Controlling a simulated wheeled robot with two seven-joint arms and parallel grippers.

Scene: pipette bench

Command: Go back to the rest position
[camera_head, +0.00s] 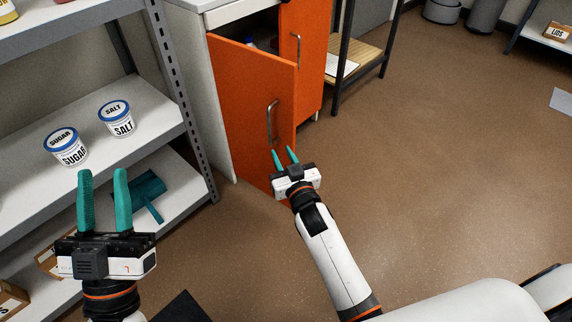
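My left gripper (102,176) is at the lower left, in front of the grey shelf unit. Its two teal fingers point up the picture with a clear gap between them, and nothing is held. My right gripper (284,152) is near the centre, in front of the orange cabinet door (245,105). Its teal fingers are apart and empty, just below the door's metal handle (271,122) in the picture. I cannot tell whether it touches the door.
The cabinet door stands ajar, with partly hidden items inside. Sugar (66,147) and salt (117,119) tubs stand on the shelf (150,110); a teal dustpan (146,193) lies below. A wooden-shelved rack (358,58) stands behind. Brown floor (440,150) is open at right.

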